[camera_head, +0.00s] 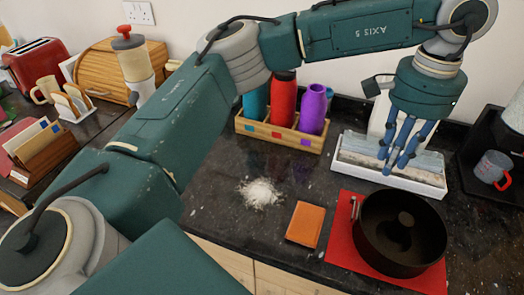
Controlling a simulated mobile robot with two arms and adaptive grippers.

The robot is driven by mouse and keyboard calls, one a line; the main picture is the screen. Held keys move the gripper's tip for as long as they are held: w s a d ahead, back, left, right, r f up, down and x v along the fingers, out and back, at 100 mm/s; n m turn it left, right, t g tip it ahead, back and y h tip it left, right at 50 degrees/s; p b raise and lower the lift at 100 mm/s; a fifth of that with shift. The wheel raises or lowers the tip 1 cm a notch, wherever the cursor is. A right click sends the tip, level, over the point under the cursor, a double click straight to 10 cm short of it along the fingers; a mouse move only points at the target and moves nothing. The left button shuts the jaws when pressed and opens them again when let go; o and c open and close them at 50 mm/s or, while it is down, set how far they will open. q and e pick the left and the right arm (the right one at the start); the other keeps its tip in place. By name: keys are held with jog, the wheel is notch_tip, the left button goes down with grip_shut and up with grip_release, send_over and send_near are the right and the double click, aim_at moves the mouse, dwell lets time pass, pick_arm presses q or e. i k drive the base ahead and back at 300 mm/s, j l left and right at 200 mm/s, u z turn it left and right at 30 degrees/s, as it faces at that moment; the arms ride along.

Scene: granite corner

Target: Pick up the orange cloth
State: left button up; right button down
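The orange cloth (305,224), a folded flat rectangle, lies on the dark granite counter, left of the red mat. My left gripper (396,160) has slim blue fingers pointing down. It is above and to the right of the cloth, in front of the white tray, well apart from the cloth. Its fingers are spread apart with nothing between them. My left arm reaches across the top of the view. My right gripper is not in view.
A black pot (372,238) stands on the red mat (340,250) beside the cloth. A white powdery pile (260,193) lies left of it. Behind are a wooden bottle crate (258,131) and a white tray (347,159). A grey mug (494,166) is at right.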

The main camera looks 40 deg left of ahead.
aim_at(305, 227)
jog(key=k+l+u, duration=0.1)
jog(key=l+u, duration=0.25)
jog(key=k+l+u, duration=0.1)
jog(key=l+u, duration=0.2)
jog(key=l, duration=0.1)
